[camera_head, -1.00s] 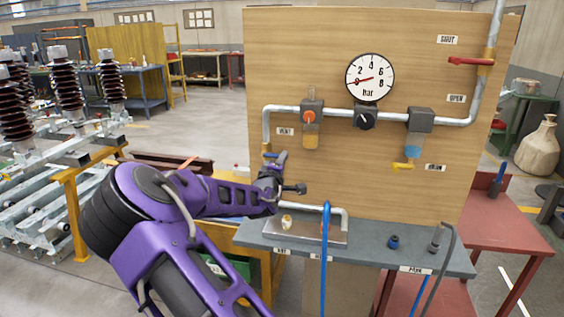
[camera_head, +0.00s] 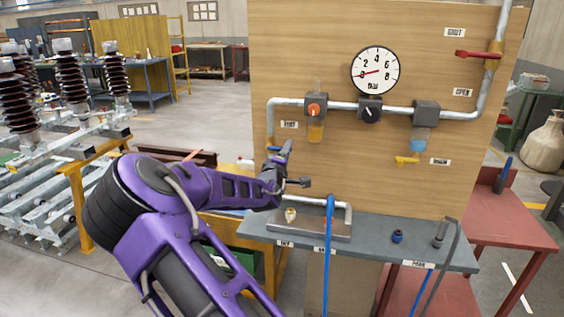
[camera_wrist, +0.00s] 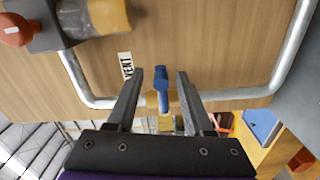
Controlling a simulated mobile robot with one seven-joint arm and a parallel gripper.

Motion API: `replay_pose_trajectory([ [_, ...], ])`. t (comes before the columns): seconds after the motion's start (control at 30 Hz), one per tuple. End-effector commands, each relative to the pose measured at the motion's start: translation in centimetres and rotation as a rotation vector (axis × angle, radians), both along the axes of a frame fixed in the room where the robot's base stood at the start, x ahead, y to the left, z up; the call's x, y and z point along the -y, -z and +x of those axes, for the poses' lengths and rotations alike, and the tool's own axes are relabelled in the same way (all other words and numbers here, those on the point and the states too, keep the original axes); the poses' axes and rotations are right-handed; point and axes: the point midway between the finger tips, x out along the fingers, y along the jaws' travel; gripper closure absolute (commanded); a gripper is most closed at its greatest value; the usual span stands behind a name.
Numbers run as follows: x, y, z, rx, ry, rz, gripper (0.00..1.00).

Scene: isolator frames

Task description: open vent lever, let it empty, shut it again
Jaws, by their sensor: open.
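The vent lever is a small blue handle (camera_wrist: 162,88) on a brass-coloured valve in the thin pipe, beside the VENT label (camera_wrist: 126,66). In the wrist view it stands crosswise to the pipe, between my fingertips. My gripper (camera_wrist: 160,75) is open, one finger on each side of the handle; I see gaps and cannot tell of any contact. In the head view the lever (camera_head: 273,148) shows at the board's left edge, with my gripper (camera_head: 286,150) just beside it, partly hiding the valve. The round gauge (camera_head: 375,70) has its red needle pointing left, at the low end.
An orange-knobbed filter (camera_head: 315,111) sits above right of the lever; a black regulator knob (camera_head: 369,112) and a yellow lever (camera_head: 406,161) are further right. A red lever (camera_head: 478,54) is top right. Below are a grey shelf (camera_head: 375,238) and a blue hose (camera_head: 328,265).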

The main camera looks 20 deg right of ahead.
Motion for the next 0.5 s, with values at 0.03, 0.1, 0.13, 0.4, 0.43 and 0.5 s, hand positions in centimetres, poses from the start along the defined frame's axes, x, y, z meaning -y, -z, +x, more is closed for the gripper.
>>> replay_pose_trajectory([
  [0.03,-0.4,0.0,-0.3,0.000,-0.002,0.001,0.48],
  [0.1,-1.0,0.0,-1.1,0.000,-0.002,0.001,0.48],
  [0.13,-1.3,0.1,-1.5,0.000,-0.003,0.001,0.48],
  [0.4,-4.9,0.0,-6.4,-0.001,-0.004,0.001,0.48],
  [0.43,-5.2,0.0,-7.0,-0.001,-0.003,0.001,0.48],
  [0.5,-6.2,0.0,-8.1,0.000,-0.004,0.000,0.48],
])
